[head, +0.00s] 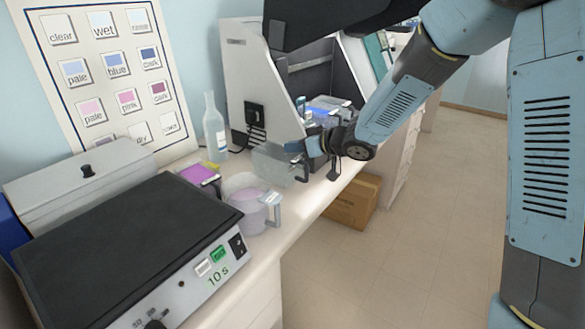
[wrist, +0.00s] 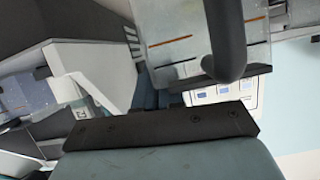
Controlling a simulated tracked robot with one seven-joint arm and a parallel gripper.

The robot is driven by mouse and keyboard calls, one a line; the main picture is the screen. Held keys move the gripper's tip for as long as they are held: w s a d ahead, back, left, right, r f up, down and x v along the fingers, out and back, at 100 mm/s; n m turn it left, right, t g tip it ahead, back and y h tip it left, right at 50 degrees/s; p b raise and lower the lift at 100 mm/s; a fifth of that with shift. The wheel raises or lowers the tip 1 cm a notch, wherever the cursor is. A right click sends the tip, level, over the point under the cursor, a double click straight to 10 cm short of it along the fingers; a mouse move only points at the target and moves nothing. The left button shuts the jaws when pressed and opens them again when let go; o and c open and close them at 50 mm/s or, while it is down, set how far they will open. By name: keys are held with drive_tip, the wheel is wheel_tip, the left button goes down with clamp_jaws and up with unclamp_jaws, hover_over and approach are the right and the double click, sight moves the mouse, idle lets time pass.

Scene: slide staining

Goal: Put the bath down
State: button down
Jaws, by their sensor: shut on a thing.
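The bath (head: 278,163) is a greyish see-through box in the head view. It is in the air beside the white cabinet, over the bench edge. My gripper (head: 311,160) is shut on it at its right side, by the dark handle. In the wrist view the bath (wrist: 178,40) shows at the top as a clear box with orange and dark marks, with a dark curved handle (wrist: 228,45) in front of it. The fingertips on the handle are hard to make out. The bath looks tilted in the wrist view; I cannot tell its true tilt.
A clear bottle (head: 214,130) stands behind. The white cabinet (head: 255,85) is open to the right. A cardboard box (head: 355,203) is on the floor.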

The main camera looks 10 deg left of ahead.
drive_tip(key=shift+s+a+f, duration=0.1)
drive_tip(key=shift+s+f, duration=0.1)
drive_tip(key=shift+f, duration=0.8)
wheel_tip(320, 180, down, 3)
drive_tip(key=shift+f, duration=0.15)
drive_tip(key=c, duration=1.2)
unclamp_jaws()
drive_tip(key=shift+c, duration=0.2)
drive_tip(key=v, duration=1.2)
